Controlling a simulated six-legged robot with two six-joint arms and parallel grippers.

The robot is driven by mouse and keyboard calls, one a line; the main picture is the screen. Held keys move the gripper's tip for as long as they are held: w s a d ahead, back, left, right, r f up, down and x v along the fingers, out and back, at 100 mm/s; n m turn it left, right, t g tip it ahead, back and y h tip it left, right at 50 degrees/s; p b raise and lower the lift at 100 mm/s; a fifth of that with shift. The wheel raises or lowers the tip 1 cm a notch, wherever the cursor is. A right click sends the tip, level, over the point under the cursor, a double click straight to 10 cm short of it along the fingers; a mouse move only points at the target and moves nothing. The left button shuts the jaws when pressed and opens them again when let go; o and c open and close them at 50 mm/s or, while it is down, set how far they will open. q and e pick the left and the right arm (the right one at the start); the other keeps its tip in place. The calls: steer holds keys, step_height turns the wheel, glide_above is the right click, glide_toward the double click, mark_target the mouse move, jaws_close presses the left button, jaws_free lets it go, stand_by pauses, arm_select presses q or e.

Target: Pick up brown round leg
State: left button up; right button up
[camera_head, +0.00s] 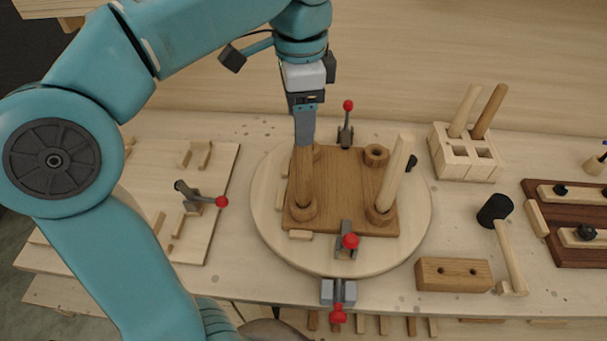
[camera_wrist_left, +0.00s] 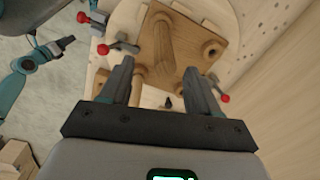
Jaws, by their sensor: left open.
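A brown round leg (camera_head: 303,182) stands upright in the front left socket of a square brown seat (camera_head: 346,185). In the left wrist view the leg (camera_wrist_left: 172,42) rises from the seat (camera_wrist_left: 200,25). My left gripper (camera_head: 305,138) points down right at the leg's top, open; its two fingers (camera_wrist_left: 162,75) are spread in the wrist view. The head view hides whether the leg's tip is between the fingers. A second brown leg (camera_head: 489,110) leans in a pale rack. My right gripper seems to be the dark tip (camera_wrist_left: 66,42) at the far left of the wrist view, too small to read.
The seat lies on a pale round turntable (camera_head: 415,235) with red-knobbed clamps (camera_head: 348,242) around it. A light leg (camera_head: 391,172) stands in the front right socket. The rack (camera_head: 462,160) also holds a light leg. A mallet (camera_head: 505,240) and a drilled brown block (camera_head: 453,275) lie right.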

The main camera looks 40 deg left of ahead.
arm_select(q)
steer(key=shift+w+a+f, duration=0.1)
steer(key=shift+a+f, duration=0.1)
steer(key=shift+f, duration=0.65)
glide_above(303, 174)
steer(key=a, duration=0.1)
step_height(303, 174, down, 5)
steer(key=shift+w+a+f, duration=0.1)
steer(key=shift+w+a, duration=0.05)
steer(key=shift+w, duration=0.4)
steer(key=shift+d, duration=0.2)
steer(key=shift+c, duration=1.2)
steer(key=shift+a, duration=0.1)
jaws_close()
